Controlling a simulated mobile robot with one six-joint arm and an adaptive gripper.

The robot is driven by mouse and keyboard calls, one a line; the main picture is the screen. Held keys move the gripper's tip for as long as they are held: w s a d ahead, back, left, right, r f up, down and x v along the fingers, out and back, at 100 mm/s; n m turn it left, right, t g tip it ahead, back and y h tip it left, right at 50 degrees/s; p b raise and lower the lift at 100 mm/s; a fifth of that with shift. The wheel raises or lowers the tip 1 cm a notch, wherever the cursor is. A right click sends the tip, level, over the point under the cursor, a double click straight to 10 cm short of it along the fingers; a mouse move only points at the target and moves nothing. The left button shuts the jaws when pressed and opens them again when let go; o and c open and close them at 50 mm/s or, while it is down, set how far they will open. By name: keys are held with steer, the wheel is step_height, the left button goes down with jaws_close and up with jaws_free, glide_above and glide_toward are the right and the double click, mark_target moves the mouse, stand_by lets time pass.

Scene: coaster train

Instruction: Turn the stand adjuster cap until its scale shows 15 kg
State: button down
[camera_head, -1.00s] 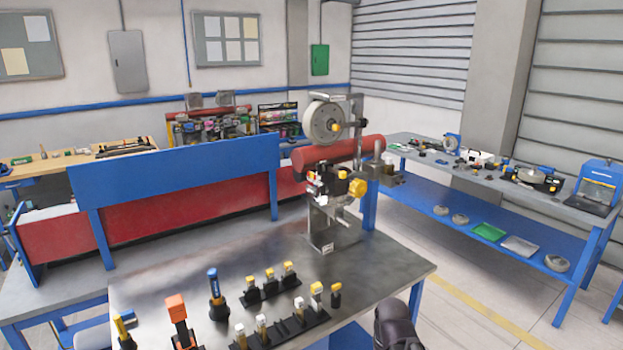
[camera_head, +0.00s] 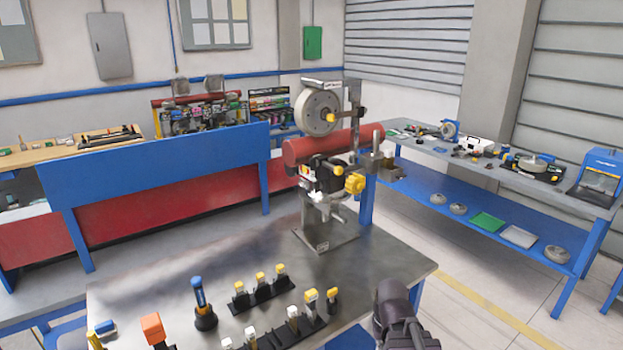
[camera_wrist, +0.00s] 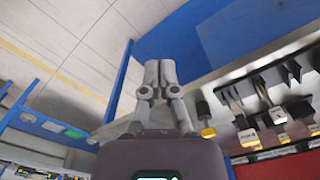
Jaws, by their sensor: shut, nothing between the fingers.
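The test stand (camera_head: 325,225) stands upright at the back of the near metal table in the head view. It carries a grey wheel (camera_head: 317,110) on top, a red roller behind it, and a yellow knob (camera_head: 355,183) on its right side. I cannot tell for sure which part is the adjuster cap, and no scale is readable. My gripper (camera_wrist: 160,65) shows in the wrist view with its fingers together and empty. It is apart from the stand, which is not clearly seen in that view. In the head view my dark arm is at the table's front right.
Yellow-topped tools stand in black racks (camera_head: 262,292) on the near table. A blue-handled tool (camera_head: 202,302) and an orange-topped tool (camera_head: 154,328) stand to their left. A blue-framed bench (camera_head: 480,180) holds parts at right. Clear floor lies between the tables.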

steer(key=shift+d, duration=0.15)
steer(key=w+a+r+m+t+y+p, duration=0.1)
steer(key=w+a+r+t+y, duration=0.15)
steer(key=w, duration=0.35)
steer(key=w+a+r+t+y, duration=0.1)
steer(key=w+a+y, duration=0.2)
steer(key=w, duration=0.4)
steer(key=m+t+y+p, duration=0.3)
steer(key=m+t+y, duration=0.2)
steer(key=m+t, duration=0.55)
glide_toward(356, 184)
steer(key=a, duration=0.4)
steer(key=shift+s+f+n+t, duration=0.1)
steer(key=shift+s+n+t, duration=0.15)
steer(key=shift+s+t, duration=0.15)
steer(key=shift+w+a, duration=0.15)
steer(key=shift+w, duration=0.05)
steer(key=x, duration=0.6)
steer(key=shift+w+a, duration=0.15)
steer(key=shift+w, duration=0.1)
